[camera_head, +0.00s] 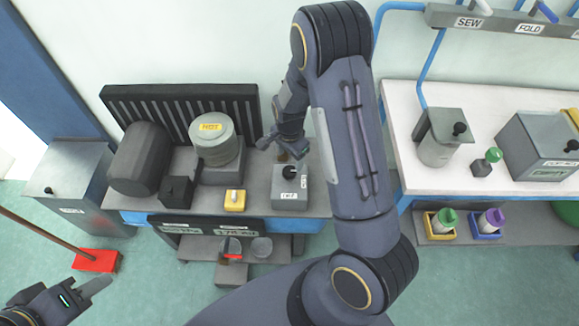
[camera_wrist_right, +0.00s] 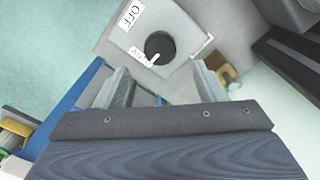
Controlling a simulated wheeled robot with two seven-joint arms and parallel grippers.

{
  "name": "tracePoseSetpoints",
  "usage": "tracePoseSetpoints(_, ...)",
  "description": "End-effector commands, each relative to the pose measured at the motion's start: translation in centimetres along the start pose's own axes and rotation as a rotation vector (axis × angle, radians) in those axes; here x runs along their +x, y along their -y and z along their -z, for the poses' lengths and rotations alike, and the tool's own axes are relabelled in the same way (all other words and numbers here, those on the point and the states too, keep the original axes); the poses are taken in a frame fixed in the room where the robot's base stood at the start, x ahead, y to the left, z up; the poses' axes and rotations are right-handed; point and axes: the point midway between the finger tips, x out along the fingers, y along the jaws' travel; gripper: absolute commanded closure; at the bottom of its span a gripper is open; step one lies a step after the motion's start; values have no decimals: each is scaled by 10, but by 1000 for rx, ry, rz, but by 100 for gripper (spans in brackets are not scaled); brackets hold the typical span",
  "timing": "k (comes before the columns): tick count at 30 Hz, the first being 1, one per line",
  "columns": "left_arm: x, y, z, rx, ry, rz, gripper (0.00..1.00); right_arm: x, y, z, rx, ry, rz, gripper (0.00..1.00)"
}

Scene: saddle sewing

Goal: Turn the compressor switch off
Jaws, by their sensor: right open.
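The compressor switch appears to be the grey box (camera_head: 288,196) with a black knob (camera_head: 289,171) on top, on the grey bench. In the right wrist view the box (camera_wrist_right: 185,22) shows its round black knob (camera_wrist_right: 159,45), an OFF label (camera_wrist_right: 131,15) and a second, hard-to-read label (camera_wrist_right: 141,56). A white mark on the knob points toward that second label, away from OFF. My right gripper (camera_head: 284,146) is open above and behind the box; its fingertips (camera_wrist_right: 164,82) are apart, short of the knob. My left gripper (camera_head: 92,288) is low at the left, away from the bench.
Left of the switch are a yellow box (camera_head: 235,200), a pot labelled HOT (camera_head: 213,143), a small dark box (camera_head: 176,191) and a dark cylinder (camera_head: 138,158). A white table (camera_head: 410,178) stands right. A red broom (camera_head: 96,261) lies near my left gripper.

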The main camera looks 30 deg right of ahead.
Motion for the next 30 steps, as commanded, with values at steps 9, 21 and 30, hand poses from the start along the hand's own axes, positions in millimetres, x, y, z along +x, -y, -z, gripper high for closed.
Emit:
tracePoseSetpoints(9,-6,-3,3,0,0,0,64,50,-1,-1,-1,3,-4,36)
tracePoseSetpoints(21,-7,-3,4,0,0,0,64,68,0,-1,-2,3,1,36)
tracePoseSetpoints(30,-7,-3,4,0,0,0,64,68,0,-1,-3,3,1,65)
